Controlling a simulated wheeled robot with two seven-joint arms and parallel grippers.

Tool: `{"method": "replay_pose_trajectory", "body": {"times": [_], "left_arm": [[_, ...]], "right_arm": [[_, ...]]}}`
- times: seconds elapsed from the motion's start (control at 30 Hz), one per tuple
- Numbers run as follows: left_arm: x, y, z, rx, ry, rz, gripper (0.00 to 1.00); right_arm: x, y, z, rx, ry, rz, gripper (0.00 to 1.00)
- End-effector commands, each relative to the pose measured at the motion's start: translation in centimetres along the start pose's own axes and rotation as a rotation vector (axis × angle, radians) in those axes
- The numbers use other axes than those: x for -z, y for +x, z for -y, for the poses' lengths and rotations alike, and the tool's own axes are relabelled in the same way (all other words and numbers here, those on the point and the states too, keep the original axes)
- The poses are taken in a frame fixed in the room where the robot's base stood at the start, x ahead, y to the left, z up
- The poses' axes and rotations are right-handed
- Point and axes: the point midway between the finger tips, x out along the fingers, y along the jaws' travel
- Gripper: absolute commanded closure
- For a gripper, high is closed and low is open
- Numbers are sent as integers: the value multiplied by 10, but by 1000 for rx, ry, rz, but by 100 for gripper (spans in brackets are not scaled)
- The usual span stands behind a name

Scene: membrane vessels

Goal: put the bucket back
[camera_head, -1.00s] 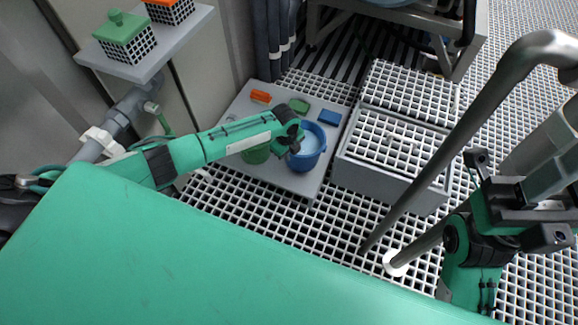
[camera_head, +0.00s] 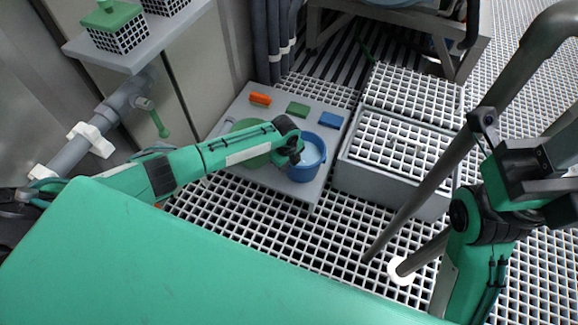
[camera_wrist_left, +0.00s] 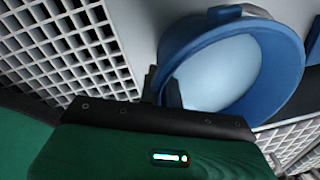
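The blue bucket (camera_head: 307,178) is at the right part of a light grey platform (camera_head: 299,191) on the floor. It has pale contents or a pale inside. My left gripper (camera_head: 295,153) is at its left rim. In the left wrist view, the narrow fingers (camera_wrist_left: 162,92) sit on either side of the rim of the bucket (camera_wrist_left: 290,95), close together. Whether the bucket's base touches the platform is hard to tell. My right gripper (camera_head: 520,165) is at the right, away from the bucket; its fingers cannot be made out clearly.
A green round container (camera_head: 258,161) is beside the bucket, partly hidden by my left arm. Orange (camera_head: 260,99), green (camera_head: 298,109) and blue (camera_head: 331,120) blocks lie behind. A grey grated box (camera_head: 384,181) stands right. A thick grey pipe (camera_head: 440,165) crosses before my right arm.

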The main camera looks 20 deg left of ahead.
Motion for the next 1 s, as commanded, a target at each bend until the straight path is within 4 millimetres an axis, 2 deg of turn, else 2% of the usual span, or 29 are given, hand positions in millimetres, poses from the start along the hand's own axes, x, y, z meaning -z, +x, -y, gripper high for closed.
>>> {"method": "replay_pose_trajectory", "body": {"times": [0.37,0.4,0.47,0.5,0.77,1.0], "left_arm": [[0,1,2,5,0,0,100],[0,2,0,1,0,0,87],[0,2,0,1,0,0,76],[0,2,0,1,0,0,73],[0,1,0,0,0,0,73],[0,-13,0,0,0,0,73]], "right_arm": [[0,0,0,0,1,-1,64],[0,1,0,1,1,-1,64],[0,1,0,1,0,-2,64],[0,1,0,1,0,-2,64],[0,0,1,0,3,2,64],[-1,0,-6,-11,-15,24,64]]}}
